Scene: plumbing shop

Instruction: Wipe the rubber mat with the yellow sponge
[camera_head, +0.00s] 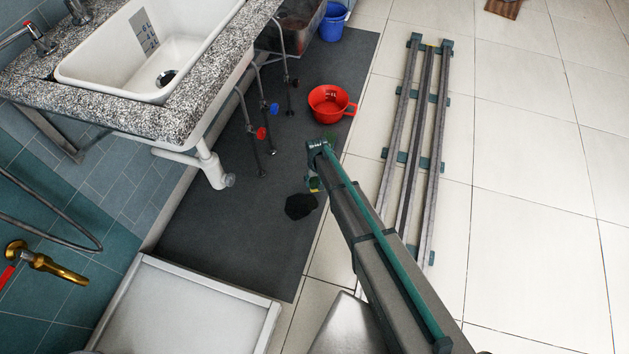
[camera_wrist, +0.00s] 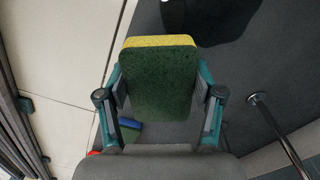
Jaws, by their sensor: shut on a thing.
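The yellow sponge (camera_wrist: 158,42) has a yellow edge and a dark green scouring face, which faces the wrist camera. My gripper (camera_wrist: 158,92) is shut on it, with one finger at each side. In the head view only a small yellow part of the sponge (camera_head: 315,185) shows beside my arm. The dark grey rubber mat (camera_head: 225,230) lies on the floor, and the gripper is over its right part. A black patch (camera_head: 300,206) marks the mat close to the sponge; it also shows in the wrist view (camera_wrist: 220,20). Contact between sponge and mat cannot be told.
A red dipper (camera_head: 325,104) and a blue bucket (camera_head: 333,21) stand toward the back. A small blue-and-green item (camera_wrist: 129,128) shows behind the gripper. A sink counter (camera_head: 200,105) with hanging pipes overhangs the mat's left. A white tray (camera_head: 185,310) lies in front; pipes on a rack (camera_head: 412,160) lie right.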

